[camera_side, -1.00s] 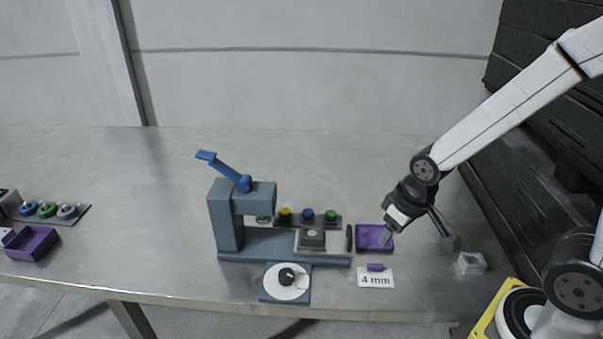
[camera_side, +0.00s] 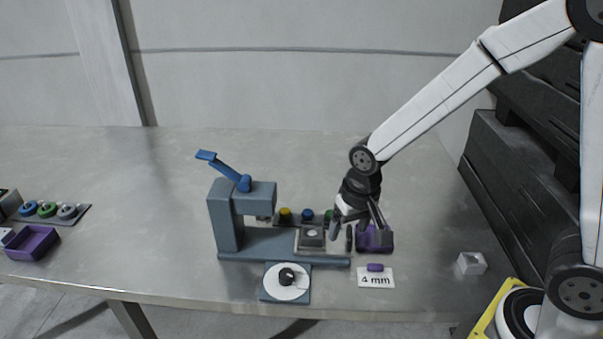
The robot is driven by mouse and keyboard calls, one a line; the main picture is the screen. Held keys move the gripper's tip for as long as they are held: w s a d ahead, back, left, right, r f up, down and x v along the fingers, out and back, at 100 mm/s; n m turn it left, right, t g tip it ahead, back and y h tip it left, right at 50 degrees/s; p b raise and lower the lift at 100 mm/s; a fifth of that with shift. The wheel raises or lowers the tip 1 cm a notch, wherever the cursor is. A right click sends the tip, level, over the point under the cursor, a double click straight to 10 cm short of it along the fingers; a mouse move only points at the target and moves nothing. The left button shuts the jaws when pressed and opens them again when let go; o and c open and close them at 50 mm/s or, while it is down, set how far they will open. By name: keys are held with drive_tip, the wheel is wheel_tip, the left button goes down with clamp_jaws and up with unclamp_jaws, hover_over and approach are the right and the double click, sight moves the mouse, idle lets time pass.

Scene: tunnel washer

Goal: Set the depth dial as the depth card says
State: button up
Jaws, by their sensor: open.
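The depth dial (camera_side: 286,282) is a white disc with a black knob, on a blue-grey plate at the front of the press (camera_side: 228,220). The dial's markings are too small to read. The depth card (camera_side: 376,281) is white, reads "4 mm", and lies on the table right of the dial with a small purple piece (camera_side: 375,267) at its top edge. My gripper (camera_side: 356,238) is open and points down, above and to the right of the dial. It partly hides a purple tray (camera_side: 388,247) and a green knob (camera_side: 328,214).
The press has a raised blue lever (camera_side: 222,168) and a grey block (camera_side: 311,238) on its base. A pale block (camera_side: 471,263) stands at the right. Another purple tray (camera_side: 32,243) and a rack of coloured rings (camera_side: 48,211) are far left. The table's front edge is close below the dial.

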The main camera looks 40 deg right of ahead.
sight(286, 273)
drive_tip(key=w+a+f+m, duration=0.1)
drive_tip(key=w+a, duration=0.1)
drive_tip(key=a, duration=0.1)
drive_tip(key=w+a+f+m+g, duration=0.1)
drive_tip(key=w+a+m, duration=0.1)
drive_tip(key=a, duration=0.2)
drive_tip(key=w+a+f+m, duration=0.1)
drive_tip(key=w+a+m, duration=0.1)
drive_tip(key=a, duration=0.2)
drive_tip(key=shift+w+g, duration=0.3)
drive_tip(key=shift+w, duration=0.05)
drive_tip(key=shift+f, duration=0.15)
drive_tip(key=shift+d+f, duration=0.1)
drive_tip(key=shift+f, duration=3.65)
drive_tip(key=shift+c, duration=0.2)
clamp_jaws()
